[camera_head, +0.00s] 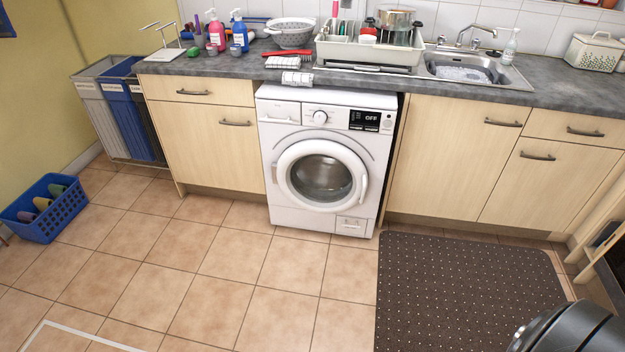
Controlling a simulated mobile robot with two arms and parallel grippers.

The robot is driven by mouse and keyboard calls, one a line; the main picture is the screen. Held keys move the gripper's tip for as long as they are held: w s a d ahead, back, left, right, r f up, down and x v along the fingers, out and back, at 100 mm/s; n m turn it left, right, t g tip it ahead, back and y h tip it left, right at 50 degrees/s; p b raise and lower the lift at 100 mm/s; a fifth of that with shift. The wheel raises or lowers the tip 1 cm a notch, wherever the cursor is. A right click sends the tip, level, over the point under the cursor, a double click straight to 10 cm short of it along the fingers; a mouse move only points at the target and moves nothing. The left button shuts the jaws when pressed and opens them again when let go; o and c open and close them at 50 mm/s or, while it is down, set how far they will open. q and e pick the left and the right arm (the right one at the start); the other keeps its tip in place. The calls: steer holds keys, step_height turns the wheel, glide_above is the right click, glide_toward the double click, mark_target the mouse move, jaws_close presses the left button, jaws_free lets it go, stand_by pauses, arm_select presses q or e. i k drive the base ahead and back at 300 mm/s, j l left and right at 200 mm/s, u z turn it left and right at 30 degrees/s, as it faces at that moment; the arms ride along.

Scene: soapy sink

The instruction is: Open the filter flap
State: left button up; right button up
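The white washing machine (283,140) stands under the worktop in the middle of the view. Its filter flap (351,225) is a small rectangular panel at the machine's lower right front, near the floor. The flap looks shut, flush with the front. The round door (322,180) is shut and the display reads OFF. Neither gripper shows. A dark rounded part at the bottom right corner appears to be mine.
A dark dotted mat (460,290) lies on the floor to the machine's lower right. Tiled floor (235,255) before the machine is clear. A blue basket (62,215) and laundry bins (110,120) stand left. Cabinets flank the machine.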

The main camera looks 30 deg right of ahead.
mark_target(345, 224)
steer(key=i+z, duration=0.15)
steer(key=i, duration=0.3)
steer(key=i+j+z, duration=0.15)
steer(key=i, duration=0.25)
steer(key=i+j+z, duration=0.15)
steer(key=i, duration=0.3)
